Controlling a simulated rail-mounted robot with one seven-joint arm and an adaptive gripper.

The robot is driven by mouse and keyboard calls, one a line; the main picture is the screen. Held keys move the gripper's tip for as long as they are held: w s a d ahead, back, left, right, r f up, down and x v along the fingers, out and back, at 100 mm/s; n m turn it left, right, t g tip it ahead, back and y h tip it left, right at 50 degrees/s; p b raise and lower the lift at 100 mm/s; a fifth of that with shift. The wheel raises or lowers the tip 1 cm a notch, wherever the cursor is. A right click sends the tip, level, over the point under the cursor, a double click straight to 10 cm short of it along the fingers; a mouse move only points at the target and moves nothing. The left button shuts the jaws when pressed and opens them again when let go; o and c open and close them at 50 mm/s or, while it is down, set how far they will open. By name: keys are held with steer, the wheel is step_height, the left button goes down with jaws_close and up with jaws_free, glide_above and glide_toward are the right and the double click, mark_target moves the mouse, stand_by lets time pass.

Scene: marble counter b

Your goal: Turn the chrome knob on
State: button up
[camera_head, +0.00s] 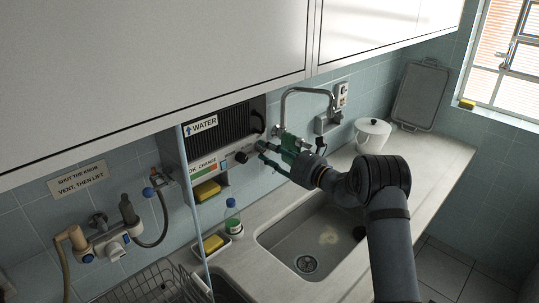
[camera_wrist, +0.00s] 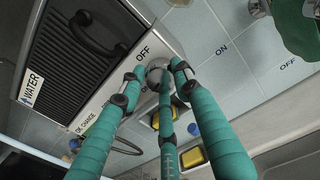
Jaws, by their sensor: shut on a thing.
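The chrome knob (camera_wrist: 156,66) is round and shiny and sits by the lower corner of the water unit, beside a label reading OFF. My gripper (camera_wrist: 160,74) has teal fingers that close around the knob from several sides, and it is shut on the knob. The fingers hide part of the knob, so I cannot tell its exact turn angle. In the head view my gripper (camera_head: 264,151) reaches left to the wall, just right of the unit's front. The knob is mostly covered by the fingers there.
The water unit (camera_head: 232,128) has a dark ribbed front and a WATER label. A curved chrome tap (camera_head: 305,90) stands behind my gripper. Below lie the sink (camera_head: 325,235), yellow sponges (camera_head: 207,190) and a small bottle (camera_head: 233,218). A white lidded pot (camera_head: 372,135) stands to the right.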

steer(key=shift+w+r, duration=0.1)
steer(key=shift+r, duration=0.25)
steer(key=shift+c, duration=0.2)
steer(key=o, duration=1.2)
steer(key=shift+c, duration=0.2)
steer(key=shift+f, duration=0.1)
steer(key=shift+f, duration=0.1)
steer(key=v, duration=1.2)
steer(key=shift+f, duration=0.1)
